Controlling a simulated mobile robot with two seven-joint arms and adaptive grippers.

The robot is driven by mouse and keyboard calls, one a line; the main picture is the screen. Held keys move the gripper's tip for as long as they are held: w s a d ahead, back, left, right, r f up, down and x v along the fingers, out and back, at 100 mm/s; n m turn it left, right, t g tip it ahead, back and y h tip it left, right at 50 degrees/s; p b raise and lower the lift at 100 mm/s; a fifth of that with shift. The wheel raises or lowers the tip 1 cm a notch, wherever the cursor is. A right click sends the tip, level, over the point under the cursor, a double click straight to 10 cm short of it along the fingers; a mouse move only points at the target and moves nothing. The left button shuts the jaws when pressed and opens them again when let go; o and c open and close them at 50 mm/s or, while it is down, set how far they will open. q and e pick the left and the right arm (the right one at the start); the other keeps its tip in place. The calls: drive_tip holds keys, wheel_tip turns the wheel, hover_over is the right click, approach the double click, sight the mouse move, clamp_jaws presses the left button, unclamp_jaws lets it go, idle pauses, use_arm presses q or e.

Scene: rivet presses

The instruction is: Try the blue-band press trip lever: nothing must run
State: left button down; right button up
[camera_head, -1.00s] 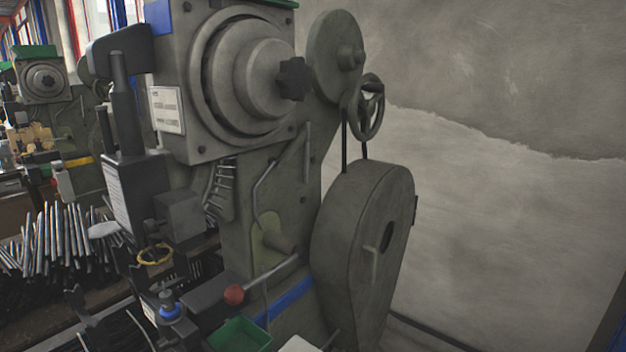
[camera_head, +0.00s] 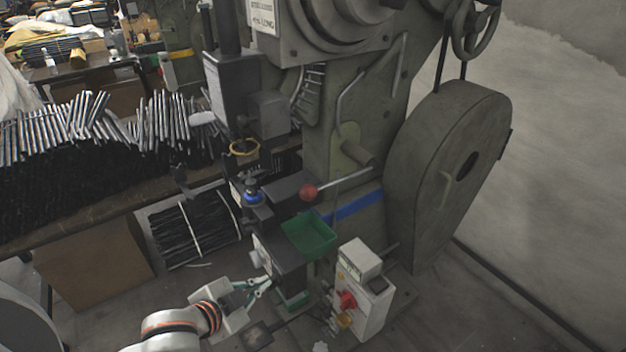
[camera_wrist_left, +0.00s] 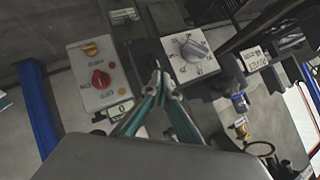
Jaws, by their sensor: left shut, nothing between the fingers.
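The press with the blue band (camera_head: 357,206) stands in the middle of the head view. Its trip lever (camera_head: 345,186) is a pale rod sticking out to the left, ending in a red ball (camera_head: 308,192). My left gripper (camera_head: 268,283) is low in front of the press, below and left of the red ball, apart from the lever. In the left wrist view its fingers (camera_wrist_left: 160,88) come together at the tips with nothing between them. I cannot pick out the lever in that view. My right gripper is not in view.
A pale control box (camera_head: 368,290) with a red rotary switch (camera_head: 347,300) stands right of the gripper; the switch also shows in the wrist view (camera_wrist_left: 100,79), beside a grey dial (camera_wrist_left: 194,51). A green tray (camera_head: 310,235) sits under the ball. A large flywheel guard (camera_head: 435,180) is at right.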

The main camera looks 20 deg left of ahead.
use_arm(q)
drive_tip(key=w+d+r+m+h, duration=0.4)
drive_tip(key=d+r+h, duration=0.2)
drive_tip(key=r, duration=0.5)
drive_tip(key=w+a+r+h, duration=0.1)
drive_tip(key=a+r+h, duration=0.1)
drive_tip(key=r, duration=0.4)
drive_tip(key=a+r+h, duration=0.2)
drive_tip(key=r, duration=0.5)
drive_tip(key=shift+w+m+t+h+p, duration=0.3)
drive_tip(key=shift+w+m+h, duration=0.1)
drive_tip(key=shift+a, duration=0.1)
